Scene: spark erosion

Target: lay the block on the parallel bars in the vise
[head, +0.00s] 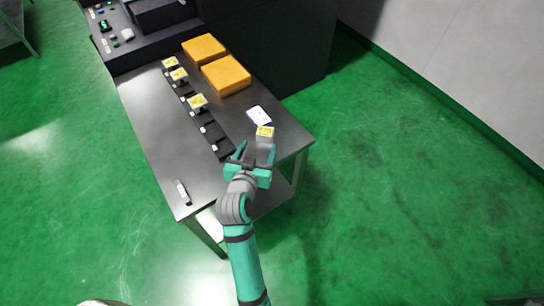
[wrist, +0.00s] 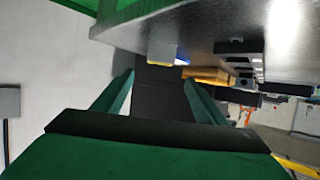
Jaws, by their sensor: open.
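The block (head: 265,138), grey with a yellow top, stands near the table's right edge. It also shows in the wrist view (wrist: 162,52) as a grey box ahead of the fingers. My gripper (head: 256,152) is open and empty, its fingers pointing towards the block. In the wrist view the two fingers (wrist: 160,95) stand wide apart with nothing between them. Whether a fingertip touches the block I cannot tell. I cannot make out the vise or the parallel bars in either view.
The dark table (head: 165,140) carries a row of black holders (head: 207,129), several pieces with yellow tops (head: 197,102), two orange boxes (head: 226,75) and a white-and-blue card (head: 259,115). A small item (head: 182,192) lies at the front-left corner. Green floor (head: 400,200) is clear at right.

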